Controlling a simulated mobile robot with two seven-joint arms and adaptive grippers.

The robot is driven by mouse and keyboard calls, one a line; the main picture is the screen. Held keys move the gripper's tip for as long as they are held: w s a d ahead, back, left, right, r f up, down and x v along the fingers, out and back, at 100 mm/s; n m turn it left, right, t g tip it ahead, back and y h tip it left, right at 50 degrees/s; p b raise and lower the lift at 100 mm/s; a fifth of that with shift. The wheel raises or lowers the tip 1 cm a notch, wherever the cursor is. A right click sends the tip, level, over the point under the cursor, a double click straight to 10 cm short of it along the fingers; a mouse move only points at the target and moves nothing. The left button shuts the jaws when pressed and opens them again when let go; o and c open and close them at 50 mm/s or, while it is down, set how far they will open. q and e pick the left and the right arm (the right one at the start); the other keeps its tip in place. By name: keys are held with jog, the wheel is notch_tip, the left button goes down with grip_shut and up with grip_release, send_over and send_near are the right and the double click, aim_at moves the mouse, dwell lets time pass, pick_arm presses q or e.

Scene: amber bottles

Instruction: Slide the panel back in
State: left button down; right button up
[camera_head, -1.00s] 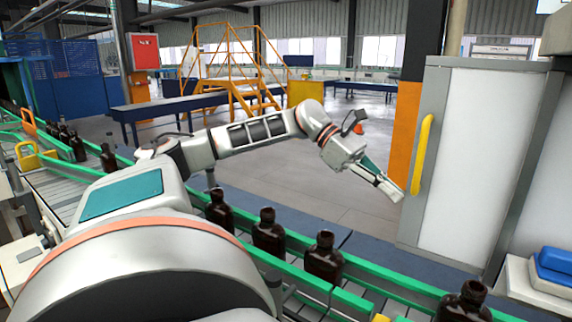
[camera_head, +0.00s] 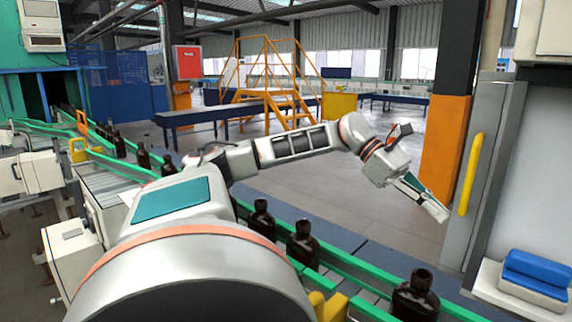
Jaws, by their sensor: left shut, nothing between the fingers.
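The panel (camera_head: 486,150) stands upright at the right, with grey edges and a vertical yellow handle (camera_head: 470,175) on its face. My left gripper (camera_head: 438,210) is shut and empty. Its fingertips point down and right, just left of the handle's lower end in the picture. A gap shows between fingertips and handle, and I cannot tell the depth between them. My right gripper is not in view.
Dark amber bottles (camera_head: 302,245) stand on the green-railed conveyor (camera_head: 345,275) below my left arm. An orange column (camera_head: 445,150) stands behind the panel. Open floor lies beyond the conveyor.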

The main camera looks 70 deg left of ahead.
pick_arm(q)
jog(key=shift+d, duration=0.15)
dwell(0.6)
jog(key=shift+s, duration=0.1)
jog(key=v, duration=1.2)
jog(key=shift+a, duration=0.25)
jog(key=shift+f, duration=0.1)
